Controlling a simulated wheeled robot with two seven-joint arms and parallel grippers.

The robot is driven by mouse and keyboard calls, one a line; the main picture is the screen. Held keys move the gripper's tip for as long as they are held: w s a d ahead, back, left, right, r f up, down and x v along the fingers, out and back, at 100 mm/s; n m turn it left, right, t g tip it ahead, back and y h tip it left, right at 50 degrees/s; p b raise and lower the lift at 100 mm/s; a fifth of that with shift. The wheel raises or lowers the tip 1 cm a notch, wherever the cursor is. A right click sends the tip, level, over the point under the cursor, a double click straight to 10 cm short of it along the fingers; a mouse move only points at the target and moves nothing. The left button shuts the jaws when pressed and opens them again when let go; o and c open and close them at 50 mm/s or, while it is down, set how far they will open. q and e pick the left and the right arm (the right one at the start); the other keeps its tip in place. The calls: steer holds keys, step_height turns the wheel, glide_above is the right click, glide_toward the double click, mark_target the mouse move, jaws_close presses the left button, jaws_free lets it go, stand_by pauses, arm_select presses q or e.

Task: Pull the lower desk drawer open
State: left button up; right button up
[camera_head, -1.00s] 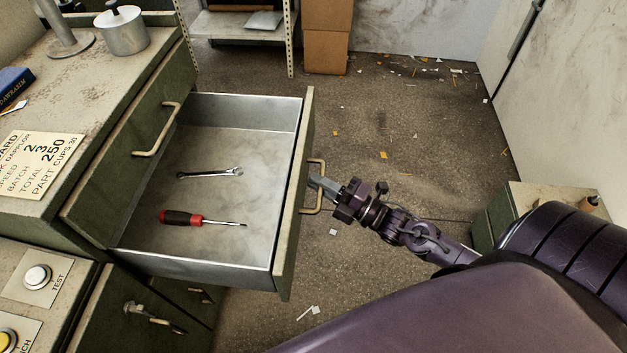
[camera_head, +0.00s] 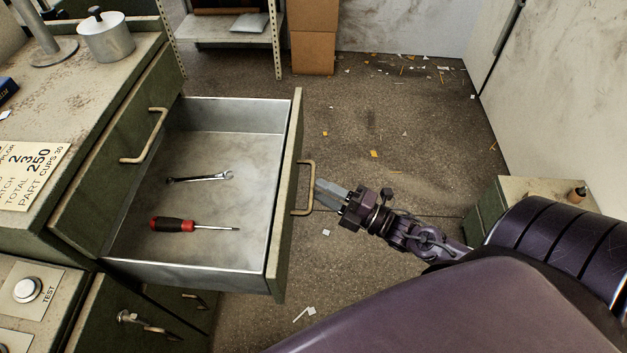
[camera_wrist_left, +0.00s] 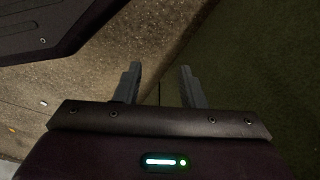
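The lower desk drawer (camera_head: 285,200) stands pulled out under a shut upper drawer front (camera_head: 120,170) in the head view. Its inside shows, and its tan bar handle (camera_head: 310,187) is on the front panel. My right gripper (camera_head: 318,192) is just right of this handle. Its two grey fingers are spread with nothing between them; whether a tip still touches the handle I cannot tell. My left gripper (camera_wrist_left: 160,67) shows only in the left wrist view, open and empty, with floor and a dark green surface beyond.
A wrench (camera_head: 200,178) and a red-black screwdriver (camera_head: 190,225) lie in the drawer. A metal pot (camera_head: 107,40) stands on the desk top. A small green cabinet (camera_head: 530,192) is at the right. The floor (camera_head: 400,130) right of the drawer is mostly clear, with scraps.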

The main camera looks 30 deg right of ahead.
steer(key=v, duration=0.4)
steer(key=shift+d, duration=0.1)
stand_by(0.3)
